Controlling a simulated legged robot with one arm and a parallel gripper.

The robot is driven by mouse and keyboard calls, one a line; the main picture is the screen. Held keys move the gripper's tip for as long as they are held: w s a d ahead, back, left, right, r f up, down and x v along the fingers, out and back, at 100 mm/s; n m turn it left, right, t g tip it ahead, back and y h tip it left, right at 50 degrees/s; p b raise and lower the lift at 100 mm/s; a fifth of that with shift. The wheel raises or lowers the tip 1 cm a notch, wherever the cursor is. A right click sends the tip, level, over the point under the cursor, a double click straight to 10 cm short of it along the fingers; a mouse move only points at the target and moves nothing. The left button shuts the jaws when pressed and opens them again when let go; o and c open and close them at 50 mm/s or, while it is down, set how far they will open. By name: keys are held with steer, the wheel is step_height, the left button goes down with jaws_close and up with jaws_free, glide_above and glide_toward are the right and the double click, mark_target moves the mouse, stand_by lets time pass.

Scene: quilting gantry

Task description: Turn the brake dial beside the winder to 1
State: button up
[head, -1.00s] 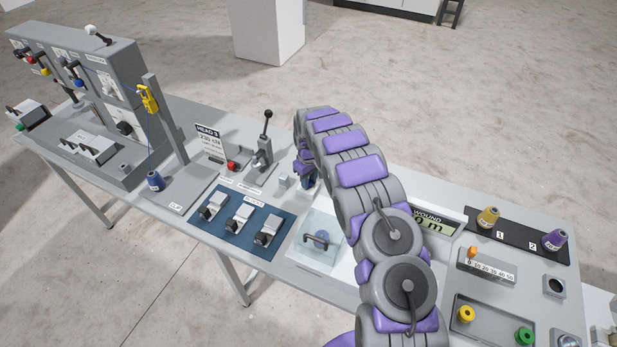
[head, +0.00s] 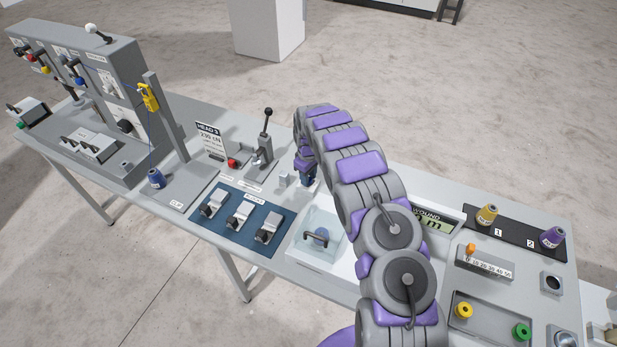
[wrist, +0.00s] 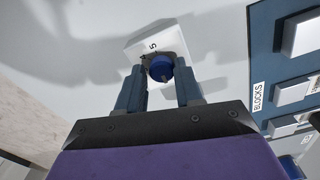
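The brake dial (wrist: 160,68) is a dark blue round knob on a pale plate, with a "5" printed beside it, in the wrist view. The two fingers of my gripper (wrist: 160,88) stand on either side of the knob. The gap between fingers and knob is very small, and I cannot tell whether they touch it. In the head view my gripper (head: 308,178) points down at the table behind the clear-covered box, and my arm hides much of that area.
A blue mat (head: 238,224) with several grey blocks lies to the left front. A black-knobbed lever (head: 265,140) stands behind left of my gripper. A clear box (head: 318,240) with a handle is in front. The display marked "WOUND" (head: 436,222) is on the right, partly behind my arm.

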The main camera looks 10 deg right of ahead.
steer(key=o, duration=0.3)
steer(key=shift+s, duration=0.1)
steer(key=shift+r, duration=8.6)
